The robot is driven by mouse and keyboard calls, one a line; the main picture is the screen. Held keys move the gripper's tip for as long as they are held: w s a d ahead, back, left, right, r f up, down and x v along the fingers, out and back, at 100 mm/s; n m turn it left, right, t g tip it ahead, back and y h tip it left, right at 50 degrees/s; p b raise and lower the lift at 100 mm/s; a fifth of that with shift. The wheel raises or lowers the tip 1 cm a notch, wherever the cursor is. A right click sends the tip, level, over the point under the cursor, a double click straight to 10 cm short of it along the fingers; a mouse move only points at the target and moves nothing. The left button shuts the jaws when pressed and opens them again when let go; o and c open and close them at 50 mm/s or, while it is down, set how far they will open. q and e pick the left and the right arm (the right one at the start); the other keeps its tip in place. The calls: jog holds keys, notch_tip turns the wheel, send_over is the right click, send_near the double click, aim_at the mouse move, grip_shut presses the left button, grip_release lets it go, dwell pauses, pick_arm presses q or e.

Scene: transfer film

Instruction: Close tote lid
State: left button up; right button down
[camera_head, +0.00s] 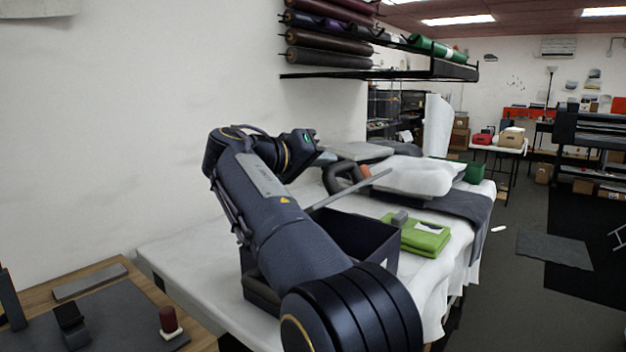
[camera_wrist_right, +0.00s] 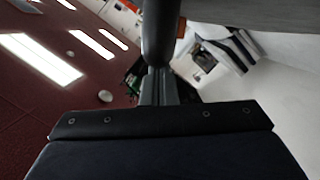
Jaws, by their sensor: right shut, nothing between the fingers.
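The dark navy tote (camera_head: 362,236) stands on the white-covered table, partly hidden by my right arm. Its inner walls show, so its top is at least partly open. A thin grey strip (camera_head: 352,188) slants above the tote; I cannot tell whether it is the lid's edge. My right gripper (camera_head: 326,157) is above and beyond the tote, shut and empty. In the right wrist view, the fingers (camera_wrist_right: 158,92) reach a dark riveted panel (camera_wrist_right: 160,120), perhaps the lid. The panel's edge overlaps the fingertips, and I cannot tell whether they touch. My left gripper is out of view.
Folded green cloth (camera_head: 421,235) with a small grey block lies right of the tote. A white bundle (camera_head: 415,176) and a dark handle-like loop (camera_head: 341,178) are behind it. Fabric rolls (camera_head: 330,38) sit on a wall rack above. A wooden desk (camera_head: 95,280) is at the front left.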

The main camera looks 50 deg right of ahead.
jog(key=s+f+m+t+b, duration=0.1)
jog(key=s+f+m+b, duration=0.1)
jog(key=f+b, duration=0.3)
jog(key=s+f+m+t+b, duration=0.1)
jog(key=s+f+m+b, duration=0.2)
jog(key=b, duration=1.1)
jog(key=shift+s+d+f+y, duration=0.4)
jog(key=shift+s+f, duration=0.75)
jog(key=shift+f, duration=0.1)
jog(key=r+p, duration=0.4)
jog(key=shift+w+r, duration=0.2)
jog(key=shift+w, duration=0.1)
jog(key=v, duration=1)
